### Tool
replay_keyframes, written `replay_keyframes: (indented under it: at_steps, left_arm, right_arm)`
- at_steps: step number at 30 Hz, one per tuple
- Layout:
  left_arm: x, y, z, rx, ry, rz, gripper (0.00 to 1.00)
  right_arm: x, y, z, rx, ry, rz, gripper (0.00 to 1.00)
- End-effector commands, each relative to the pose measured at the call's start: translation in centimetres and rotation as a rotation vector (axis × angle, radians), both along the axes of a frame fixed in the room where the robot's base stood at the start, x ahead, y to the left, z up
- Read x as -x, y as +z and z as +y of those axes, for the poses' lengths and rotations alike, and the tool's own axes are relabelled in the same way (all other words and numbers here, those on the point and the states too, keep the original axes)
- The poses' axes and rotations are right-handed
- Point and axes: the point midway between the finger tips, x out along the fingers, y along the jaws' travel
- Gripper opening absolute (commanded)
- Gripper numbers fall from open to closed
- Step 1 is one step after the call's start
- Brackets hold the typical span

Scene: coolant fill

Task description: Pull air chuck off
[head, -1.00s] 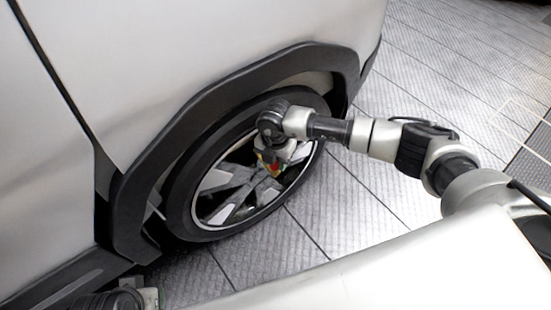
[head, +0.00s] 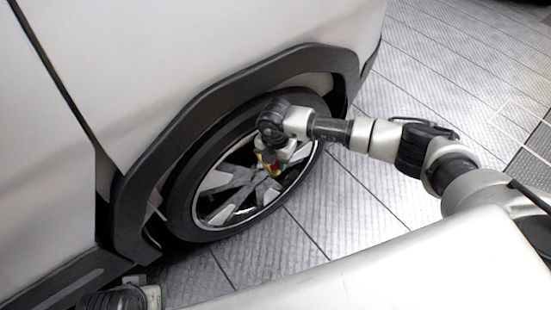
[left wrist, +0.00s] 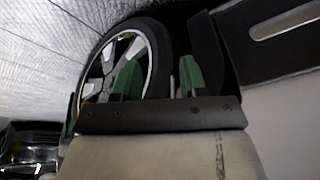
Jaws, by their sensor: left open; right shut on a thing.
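The car's wheel (head: 235,180) has a black tyre and a silver and black spoked rim; it also shows in the left wrist view (left wrist: 137,45). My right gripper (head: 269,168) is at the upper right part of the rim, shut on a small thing. Red and yellow show at its fingertips, likely the air chuck, but it is too small and covered to make out. I cannot tell whether it touches the valve. My left gripper (left wrist: 158,80) shows two green fingers, open and empty, pointing toward the wheel from a distance.
The silver car body (head: 180,70) with its black wheel arch (head: 235,84) stands close around the wheel. Grey patterned floor (head: 340,220) is clear to the right of the wheel. A dark sill (head: 60,280) runs along the car's lower edge.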

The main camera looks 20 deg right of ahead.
Motion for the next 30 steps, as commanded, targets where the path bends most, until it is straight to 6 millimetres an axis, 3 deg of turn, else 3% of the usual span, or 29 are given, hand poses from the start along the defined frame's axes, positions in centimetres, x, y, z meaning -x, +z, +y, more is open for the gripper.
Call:
replay_keyframes:
  at_steps: [30]
  left_arm:
    - [-0.2,-1.3,-0.2,0.004,0.0,0.007,0.43]
  right_arm:
    - [0.0,0.6,0.0,0.0,0.0,0.0,0.25]
